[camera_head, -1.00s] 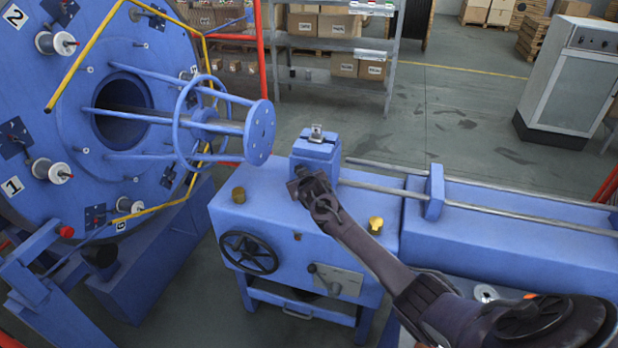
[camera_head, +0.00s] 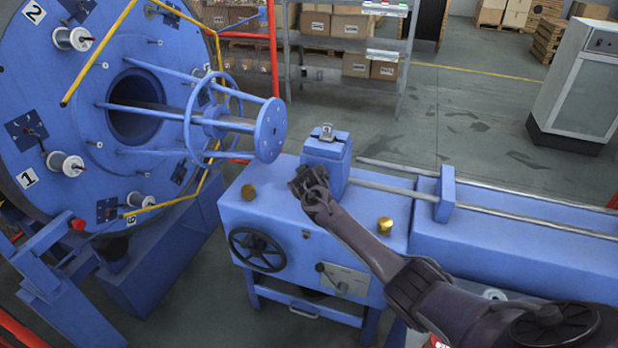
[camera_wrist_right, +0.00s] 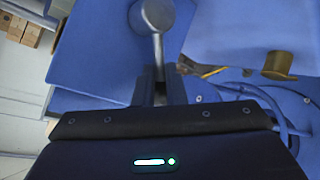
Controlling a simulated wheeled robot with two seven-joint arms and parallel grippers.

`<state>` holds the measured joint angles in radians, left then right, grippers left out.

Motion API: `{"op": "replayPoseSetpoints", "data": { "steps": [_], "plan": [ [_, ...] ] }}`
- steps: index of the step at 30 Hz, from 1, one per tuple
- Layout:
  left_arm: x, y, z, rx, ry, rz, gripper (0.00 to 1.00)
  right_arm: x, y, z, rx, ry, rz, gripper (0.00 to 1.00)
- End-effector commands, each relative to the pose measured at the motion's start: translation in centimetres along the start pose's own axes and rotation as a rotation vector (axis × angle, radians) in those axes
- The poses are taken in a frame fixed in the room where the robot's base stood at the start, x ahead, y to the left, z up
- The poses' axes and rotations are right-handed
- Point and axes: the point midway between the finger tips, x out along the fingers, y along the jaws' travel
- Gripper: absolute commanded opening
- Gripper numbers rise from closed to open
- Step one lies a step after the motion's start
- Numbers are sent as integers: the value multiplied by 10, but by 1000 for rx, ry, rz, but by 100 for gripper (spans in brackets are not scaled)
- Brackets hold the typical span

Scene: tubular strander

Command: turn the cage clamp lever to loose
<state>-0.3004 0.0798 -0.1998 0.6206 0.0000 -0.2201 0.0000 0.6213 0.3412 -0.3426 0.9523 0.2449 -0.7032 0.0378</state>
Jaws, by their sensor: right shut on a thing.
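The lever (camera_wrist_right: 157,45) is a grey metal bar with a round hub in the right wrist view. It stands against a blue housing, and its lower end is between the fingers of my right gripper (camera_wrist_right: 158,88), which is shut on it. In the head view my right gripper (camera_head: 308,182) is at the front left of the blue clamp block (camera_head: 328,158) on the machine bench. There the gripper hides the lever. My left gripper is not in view.
The large blue cage disc (camera_head: 60,110) with spools and yellow bars fills the left. Rails (camera_head: 400,187) run right from the block.

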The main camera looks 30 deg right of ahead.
Motion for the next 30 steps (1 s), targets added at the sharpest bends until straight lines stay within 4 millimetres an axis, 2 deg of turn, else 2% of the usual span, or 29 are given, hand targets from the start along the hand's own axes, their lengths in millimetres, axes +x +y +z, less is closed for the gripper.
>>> {"op": "replayPoseSetpoints", "data": {
  "steps": [1,6,24,30],
  "plan": [
    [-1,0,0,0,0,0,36,-3,7,-16,12,31,8,13],
    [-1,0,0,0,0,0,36,-4,6,-16,11,31,6,32],
    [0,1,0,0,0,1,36,-2,2,-9,4,17,1,32],
    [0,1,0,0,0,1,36,-13,2,-8,3,17,1,32]
  ]
}}
